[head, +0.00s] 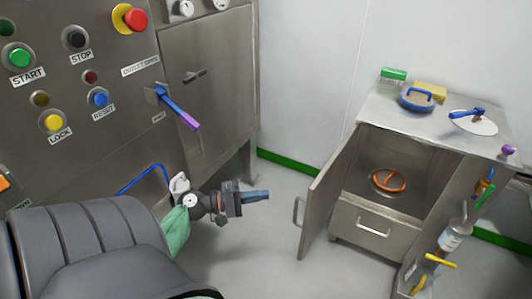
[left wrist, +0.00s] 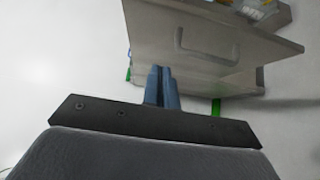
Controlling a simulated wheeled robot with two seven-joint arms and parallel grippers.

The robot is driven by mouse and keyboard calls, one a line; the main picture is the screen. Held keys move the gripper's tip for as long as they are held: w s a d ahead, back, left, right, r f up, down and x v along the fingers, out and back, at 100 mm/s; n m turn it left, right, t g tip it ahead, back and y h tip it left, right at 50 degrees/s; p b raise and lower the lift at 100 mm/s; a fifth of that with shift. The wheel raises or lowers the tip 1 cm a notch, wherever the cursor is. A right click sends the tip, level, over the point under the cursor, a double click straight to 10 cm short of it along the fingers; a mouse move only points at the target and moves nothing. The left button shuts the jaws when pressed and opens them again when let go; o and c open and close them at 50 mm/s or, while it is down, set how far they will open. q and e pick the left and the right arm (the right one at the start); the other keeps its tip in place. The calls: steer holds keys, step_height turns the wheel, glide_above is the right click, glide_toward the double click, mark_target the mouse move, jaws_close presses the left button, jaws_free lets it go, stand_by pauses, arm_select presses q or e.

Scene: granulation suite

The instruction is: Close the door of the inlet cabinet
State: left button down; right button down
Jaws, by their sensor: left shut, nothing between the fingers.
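The low steel inlet cabinet (head: 350,140) stands at the right in the head view. Its door (head: 322,190) is swung wide open toward the left, with a bar handle (head: 299,212) near its free edge. An orange ring handle (head: 388,181) shows inside. My left gripper (head: 266,194) is left of the door, pointing toward it, with its blue fingers shut and empty. A gap shows between fingertips and door. In the left wrist view, the fingers (left wrist: 160,72) are together below the door panel (left wrist: 240,45) and its handle (left wrist: 180,38). My right gripper is not in view.
A control panel (head: 125,95) with buttons and a blue-purple lever (head: 180,108) rises at the left. The floor between is clear.

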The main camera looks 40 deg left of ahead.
mark_target(299, 198)
arm_select(q)
steer(key=w+d+p, duration=0.1)
steer(key=w+d, duration=0.6)
steer(key=d, duration=0.1)
steer(key=shift+w+d, duration=0.2)
steer(key=shift+d, duration=0.2)
